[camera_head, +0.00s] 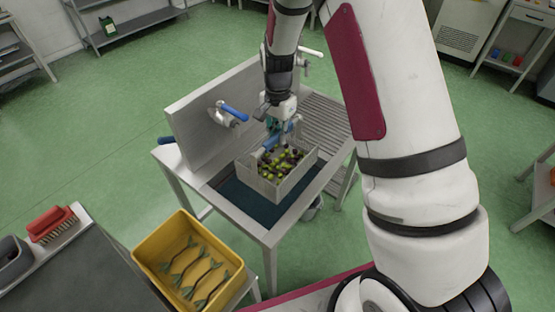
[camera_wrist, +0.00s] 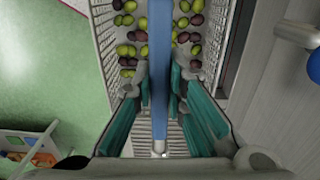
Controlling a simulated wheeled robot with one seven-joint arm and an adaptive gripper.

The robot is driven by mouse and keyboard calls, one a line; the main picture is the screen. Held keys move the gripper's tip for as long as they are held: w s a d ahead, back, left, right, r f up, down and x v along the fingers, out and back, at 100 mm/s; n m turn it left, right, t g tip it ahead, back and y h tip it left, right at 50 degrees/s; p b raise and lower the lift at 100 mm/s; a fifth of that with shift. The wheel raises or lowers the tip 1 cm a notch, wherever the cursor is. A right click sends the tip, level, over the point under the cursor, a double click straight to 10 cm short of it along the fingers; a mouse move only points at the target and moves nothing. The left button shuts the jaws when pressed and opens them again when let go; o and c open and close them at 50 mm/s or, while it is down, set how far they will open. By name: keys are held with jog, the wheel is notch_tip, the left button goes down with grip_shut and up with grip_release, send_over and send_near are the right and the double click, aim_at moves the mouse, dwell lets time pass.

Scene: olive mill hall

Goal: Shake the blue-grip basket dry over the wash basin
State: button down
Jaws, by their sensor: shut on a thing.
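The blue-grip basket (camera_head: 272,188) is a pale slatted box holding green and dark olives (camera_head: 281,163). It appears level at the wash basin (camera_head: 240,208), whose dark teal bottom shows in front of it. I cannot tell whether the basket touches the basin. My gripper (camera_head: 277,126) is above the basket, shut on its blue grip (camera_wrist: 160,45). In the wrist view, the teal fingers of my gripper (camera_wrist: 160,88) flank this bar, and the basket's slatted sides (camera_wrist: 214,50) and olives lie beyond. Part of the basket is hidden by the bar and fingers.
A tap with a blue lever (camera_head: 234,112) is on the upright back panel left of my gripper. A ribbed drainboard (camera_head: 322,125) lies to the right. Green floor surrounds the stand.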

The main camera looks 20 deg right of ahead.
notch_tip(320, 180, up, 6)
notch_tip(320, 180, down, 5)
jog(key=shift+w+f, duration=0.1)
jog(key=shift+w, duration=0.2)
jog(key=shift+s+r, duration=0.2)
jog(key=shift+f, duration=0.1)
jog(key=shift+w, duration=0.1)
